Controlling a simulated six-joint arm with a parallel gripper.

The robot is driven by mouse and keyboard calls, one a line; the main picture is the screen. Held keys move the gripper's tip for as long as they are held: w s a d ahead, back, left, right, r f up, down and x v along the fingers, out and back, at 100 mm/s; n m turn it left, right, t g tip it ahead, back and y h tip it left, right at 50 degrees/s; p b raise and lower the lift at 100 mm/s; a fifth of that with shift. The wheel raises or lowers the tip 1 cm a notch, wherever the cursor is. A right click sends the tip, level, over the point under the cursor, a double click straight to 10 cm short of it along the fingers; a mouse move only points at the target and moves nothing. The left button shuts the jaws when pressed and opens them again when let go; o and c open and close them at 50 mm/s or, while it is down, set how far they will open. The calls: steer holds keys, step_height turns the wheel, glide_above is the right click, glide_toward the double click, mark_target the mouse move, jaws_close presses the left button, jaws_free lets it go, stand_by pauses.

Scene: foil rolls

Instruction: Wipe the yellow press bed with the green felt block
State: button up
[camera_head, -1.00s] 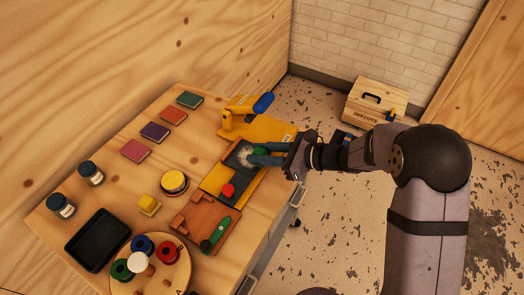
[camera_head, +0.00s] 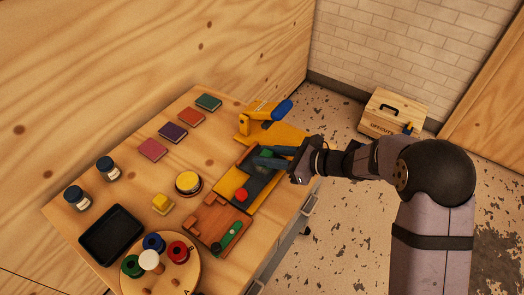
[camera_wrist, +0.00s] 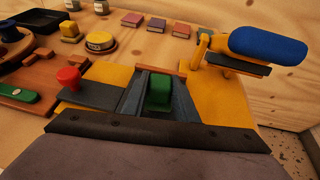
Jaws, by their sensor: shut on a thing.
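My gripper (camera_head: 268,158) is shut on the green felt block (camera_wrist: 160,97). The block sits between the two dark fingers in the wrist view, and its green top also shows in the head view (camera_head: 265,153). The gripper is low over the yellow press bed (camera_wrist: 208,98). Yellow shows on both sides of the fingers, and a dark slab (camera_wrist: 100,94) lies on the left part. Whether the block's underside touches the surface is hidden. The yellow press head with its blue handle (camera_head: 282,110) stands behind the gripper.
A red knob (camera_head: 241,194) stands on the dark slab, left of the fingers. A reddish wooden block with a green-handled tool (camera_head: 230,234) lies in front. A yellow round tin (camera_head: 188,182), a black tray (camera_head: 112,235) and a round spool stand (camera_head: 190,270) are further left.

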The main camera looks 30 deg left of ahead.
mark_target(275, 170)
steer(key=d, duration=0.3)
steer(key=shift+d, duration=0.15)
steer(key=shift+s, duration=0.4)
steer(key=shift+s+a, duration=0.15)
steer(key=shift+a, duration=0.2)
steer(key=shift+a+b, duration=0.3)
steer(key=shift+a, duration=2.35)
steer(key=shift+a+f+b, duration=0.15)
steer(key=shift+a+b, duration=0.1)
steer(key=shift+b, duration=0.05)
steer(key=shift+d, duration=0.95)
steer(key=shift+d+p, duration=0.3)
steer(key=shift+d, duration=1.95)
step_height(275, 170, up, 8)
steer(key=p, duration=0.5)
steer(key=shift+r+p, duration=0.2)
steer(key=shift+p, duration=0.2)
